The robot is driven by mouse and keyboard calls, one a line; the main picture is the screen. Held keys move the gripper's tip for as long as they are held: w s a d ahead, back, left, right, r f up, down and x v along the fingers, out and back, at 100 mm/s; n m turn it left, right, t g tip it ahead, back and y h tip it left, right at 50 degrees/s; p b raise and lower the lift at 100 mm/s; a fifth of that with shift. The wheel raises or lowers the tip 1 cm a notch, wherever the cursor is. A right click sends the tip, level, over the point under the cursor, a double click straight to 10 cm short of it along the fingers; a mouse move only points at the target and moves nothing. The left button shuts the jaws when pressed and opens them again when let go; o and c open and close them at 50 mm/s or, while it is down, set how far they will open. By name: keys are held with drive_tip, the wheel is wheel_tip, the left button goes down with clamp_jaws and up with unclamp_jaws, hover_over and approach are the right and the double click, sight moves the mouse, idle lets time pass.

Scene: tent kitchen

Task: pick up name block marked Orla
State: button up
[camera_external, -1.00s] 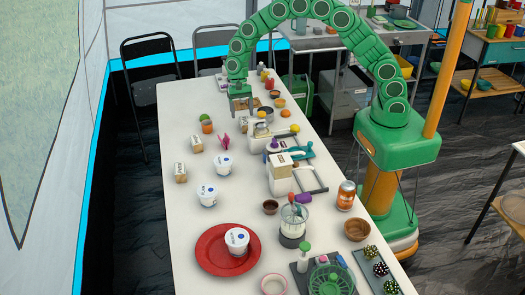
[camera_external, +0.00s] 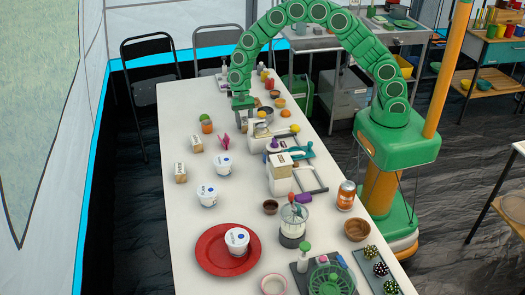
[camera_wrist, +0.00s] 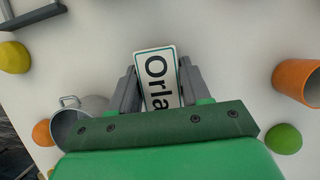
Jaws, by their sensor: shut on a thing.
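The name block marked Orla (camera_wrist: 160,68) is white with a thin dark border and black letters. In the wrist view it sits tilted between the two grey fingers of my gripper (camera_wrist: 157,82), which is shut on it. In the outside view my gripper (camera_external: 243,112) is low over the far part of the white table (camera_external: 185,105); the Orla block is hard to make out there.
A metal pot (camera_external: 265,113) is close right of my gripper. An orange cup (camera_external: 206,126) with a green round thing (camera_external: 205,117) stands to its left. The table's far left is clear.

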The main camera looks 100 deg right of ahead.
drive_tip(key=shift+c, duration=0.7)
drive_tip(key=shift+r, duration=0.1)
